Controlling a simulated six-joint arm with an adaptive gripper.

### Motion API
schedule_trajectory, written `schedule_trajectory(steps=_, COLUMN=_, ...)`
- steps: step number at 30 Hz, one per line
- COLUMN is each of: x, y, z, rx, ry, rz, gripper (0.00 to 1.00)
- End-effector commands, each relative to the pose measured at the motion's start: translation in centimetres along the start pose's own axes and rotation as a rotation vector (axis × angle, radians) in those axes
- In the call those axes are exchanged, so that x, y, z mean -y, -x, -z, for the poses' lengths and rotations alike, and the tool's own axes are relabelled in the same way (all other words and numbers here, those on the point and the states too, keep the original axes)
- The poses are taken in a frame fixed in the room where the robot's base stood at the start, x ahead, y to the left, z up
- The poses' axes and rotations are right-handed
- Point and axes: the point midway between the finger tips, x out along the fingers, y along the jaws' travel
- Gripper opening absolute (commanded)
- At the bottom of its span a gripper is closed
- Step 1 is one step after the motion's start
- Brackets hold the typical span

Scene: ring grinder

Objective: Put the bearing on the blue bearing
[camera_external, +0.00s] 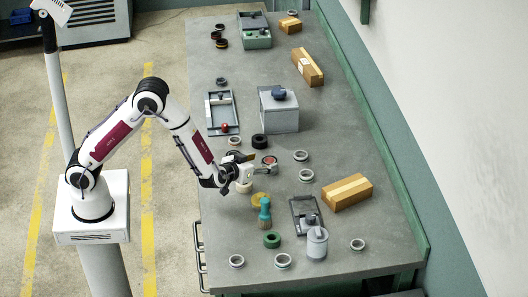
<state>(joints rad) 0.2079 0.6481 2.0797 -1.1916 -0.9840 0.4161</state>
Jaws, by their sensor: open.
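My gripper (264,169) is open, low over the middle of the bench and pointing right. A dark ring with a reddish centre (269,160) is at its fingers; I cannot tell whether they touch it. Grey ring-shaped bearings (301,156) and (306,176) lie flat just to the right of my gripper. More grey rings lie at the near end (283,261) and (236,261). A dark blue round piece (279,93), possibly the blue bearing, sits on a grey box (280,115) beyond my gripper. Nothing is clearly held.
A wall runs along the right.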

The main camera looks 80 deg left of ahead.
Motion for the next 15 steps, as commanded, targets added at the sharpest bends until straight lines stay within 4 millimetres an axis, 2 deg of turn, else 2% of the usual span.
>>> schedule_trajectory(steps=6, x=-0.1, y=3.4, z=0.0, rx=-0.001, ry=0.000, rz=-0.003, gripper=0.58)
schedule_trajectory(steps=15, x=-0.1, y=6.0, z=0.0, rx=0.000, ry=0.000, rz=-0.002, gripper=0.58)
